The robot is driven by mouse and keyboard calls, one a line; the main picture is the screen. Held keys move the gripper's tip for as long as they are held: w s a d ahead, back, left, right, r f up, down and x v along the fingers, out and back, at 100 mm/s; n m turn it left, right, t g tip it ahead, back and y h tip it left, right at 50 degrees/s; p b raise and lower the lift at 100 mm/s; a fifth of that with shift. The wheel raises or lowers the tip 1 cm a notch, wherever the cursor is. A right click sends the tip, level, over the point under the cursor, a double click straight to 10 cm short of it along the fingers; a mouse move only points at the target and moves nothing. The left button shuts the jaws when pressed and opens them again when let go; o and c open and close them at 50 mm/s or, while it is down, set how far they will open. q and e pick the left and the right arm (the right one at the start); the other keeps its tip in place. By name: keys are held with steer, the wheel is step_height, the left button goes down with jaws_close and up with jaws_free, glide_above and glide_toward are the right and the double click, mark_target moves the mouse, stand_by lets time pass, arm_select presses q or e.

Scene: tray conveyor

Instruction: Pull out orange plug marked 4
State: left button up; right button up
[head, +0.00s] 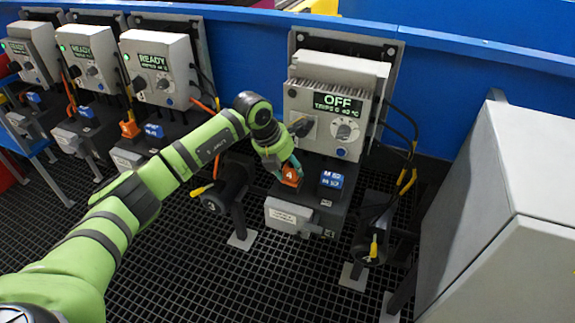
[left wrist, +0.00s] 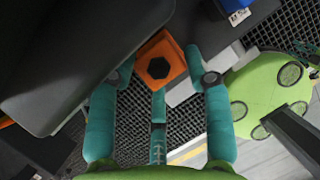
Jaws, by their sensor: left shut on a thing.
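The orange plug marked 4 (head: 290,176) is at the front of the dark block under the grey box whose screen reads OFF. My left gripper (head: 284,166) reaches it from above and is shut on it. In the left wrist view the orange plug (left wrist: 172,52) shows its dark hexagonal recess between the teal fingers of my left gripper (left wrist: 160,70). The fingers hide part of the plug, and I cannot tell how deep it sits in its socket. My right gripper is not in view.
A blue plug (head: 331,179) sits close to the right of the orange one. A grey labelled box (head: 291,215) is just below. Cable holders with yellow-tipped leads stand left (head: 228,187) and right (head: 372,243). A large grey cabinet (head: 510,215) fills the right side.

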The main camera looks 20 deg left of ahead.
mark_target(291, 170)
arm_select(q)
steer(key=shift+w+d+r+p, duration=0.15)
steer(key=shift+r+p, duration=0.1)
steer(key=shift+r, duration=0.45)
steer(key=shift+w+d+r+p, duration=0.1)
steer(key=shift+w+r+p, duration=0.1)
steer(key=shift+r, duration=0.45)
jaws_close()
steer(key=shift+s+r, duration=0.1)
steer(key=shift+r, duration=0.05)
steer(key=shift+p, duration=0.3)
steer(key=shift+s+a, duration=0.1)
steer(key=shift+s, duration=0.05)
steer(key=shift+s+a+p, duration=0.1)
steer(key=shift+s+p, duration=0.4)
steer(key=shift+s, duration=0.45)
steer(key=s+p, duration=0.2)
steer(key=s, duration=0.6)
